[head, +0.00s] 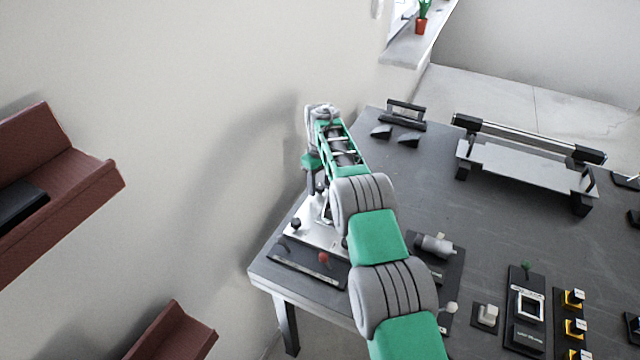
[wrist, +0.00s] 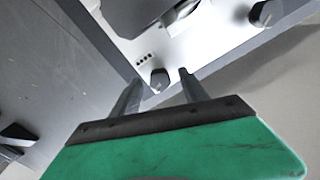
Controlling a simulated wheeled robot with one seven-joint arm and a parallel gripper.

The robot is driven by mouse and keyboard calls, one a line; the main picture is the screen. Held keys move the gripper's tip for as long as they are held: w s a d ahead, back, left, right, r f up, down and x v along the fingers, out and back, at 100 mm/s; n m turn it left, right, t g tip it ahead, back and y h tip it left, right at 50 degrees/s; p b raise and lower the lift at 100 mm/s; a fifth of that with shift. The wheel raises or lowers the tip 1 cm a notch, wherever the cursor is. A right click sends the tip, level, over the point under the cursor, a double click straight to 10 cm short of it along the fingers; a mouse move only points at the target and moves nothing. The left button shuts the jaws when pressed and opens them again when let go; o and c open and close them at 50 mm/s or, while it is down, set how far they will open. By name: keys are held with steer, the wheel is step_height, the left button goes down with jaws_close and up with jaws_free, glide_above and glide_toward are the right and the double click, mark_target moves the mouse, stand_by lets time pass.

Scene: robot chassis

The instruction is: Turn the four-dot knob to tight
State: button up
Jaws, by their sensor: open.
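The four-dot knob (wrist: 159,79) is a small dark knob on a pale panel (wrist: 205,45), beside a row of printed dots (wrist: 145,57) in the wrist view. My gripper (wrist: 161,76) is open, with one fingertip on each side of this knob in the picture. I cannot tell whether the fingertips are level with the knob or still short of it, and I see no contact. In the head view, the panel (head: 301,236) stands at the table's near left corner, and my arm hides part of it. My gripper (head: 316,188) points down over it.
Another dark knob (wrist: 265,13) sits on the panel at the upper right of the wrist view. A grey cylinder fixture (head: 436,244) stands right of my arm. The wall (head: 200,130) is close on the left.

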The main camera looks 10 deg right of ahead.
mark_target(320, 186)
step_height(320, 186, up, 8)
steer(key=shift+f+b, duration=0.1)
steer(key=shift+b, duration=0.25)
